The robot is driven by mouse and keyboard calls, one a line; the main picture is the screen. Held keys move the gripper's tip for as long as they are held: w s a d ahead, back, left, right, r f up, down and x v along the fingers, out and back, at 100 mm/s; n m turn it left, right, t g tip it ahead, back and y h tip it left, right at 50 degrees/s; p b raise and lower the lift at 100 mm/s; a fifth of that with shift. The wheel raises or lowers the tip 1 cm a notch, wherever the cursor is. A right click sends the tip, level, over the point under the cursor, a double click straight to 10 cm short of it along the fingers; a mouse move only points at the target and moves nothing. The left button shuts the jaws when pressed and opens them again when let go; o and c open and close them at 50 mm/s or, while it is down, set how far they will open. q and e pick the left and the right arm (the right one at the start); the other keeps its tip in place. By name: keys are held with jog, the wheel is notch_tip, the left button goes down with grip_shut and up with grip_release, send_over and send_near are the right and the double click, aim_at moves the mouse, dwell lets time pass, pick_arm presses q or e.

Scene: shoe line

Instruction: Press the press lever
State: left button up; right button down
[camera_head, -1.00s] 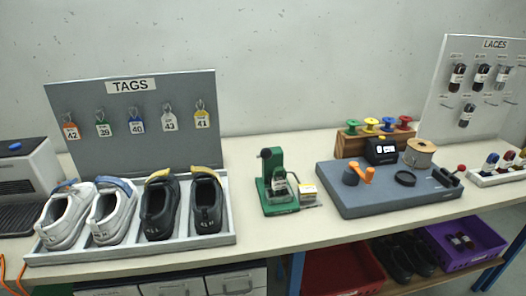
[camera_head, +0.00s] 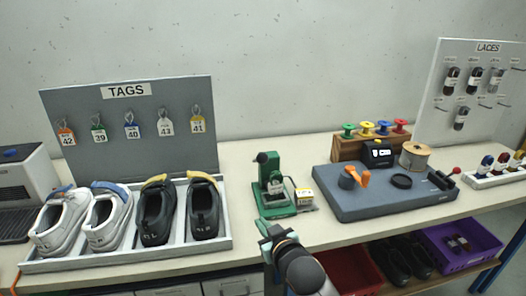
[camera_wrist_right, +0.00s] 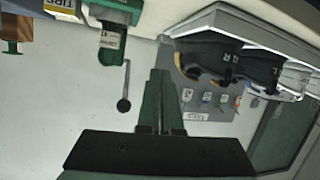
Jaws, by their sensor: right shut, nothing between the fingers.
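The small green press (camera_head: 270,186) stands on the bench in the middle of the head view, with a dark lever knob (camera_head: 262,157) at its top left. In the wrist view, which looks upside down, the press (camera_wrist_right: 112,42) is at the upper left. Its lever (camera_wrist_right: 124,104) shows there as a thin rod with a dark ball end. My right gripper (camera_head: 268,228) is shut and empty at the bench's front edge, just in front of the press and apart from it. Its closed fingers (camera_wrist_right: 160,74) are beside the lever in the wrist view, not visibly touching it. My left gripper is out of view.
A small yellow-labelled box (camera_head: 305,197) sits right of the press. A shoe tray (camera_head: 130,257) with shoes and a tag board (camera_head: 160,92) stand left. A grey-blue device base (camera_head: 385,203) stands right. The red bin (camera_head: 350,268) is below the bench.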

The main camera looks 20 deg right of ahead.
jog(key=w+d+r+m+t+h, duration=0.1)
jog(key=w+d+r, duration=0.1)
jog(key=r, duration=0.6)
jog(key=w+d+r+m+t+h, duration=0.1)
jog(key=w+d+r, duration=0.1)
jog(key=r, duration=0.7)
jog(key=shift+w+r+h, duration=0.2)
jog(key=shift+w+h, duration=0.2)
jog(key=shift+w+d, duration=0.1)
jog(key=p, duration=0.1)
send_over(263, 160)
jog(key=x, duration=0.2)
jog(key=shift+f, duration=0.25)
jog(key=f, duration=0.1)
jog(key=s+f, duration=0.1)
jog(key=shift+s+f, duration=0.15)
jog(key=shift+f, duration=0.2)
jog(key=shift+s+a+f, duration=0.2)
jog(key=shift+s+f, duration=0.05)
jog(key=shift+f, duration=0.3)
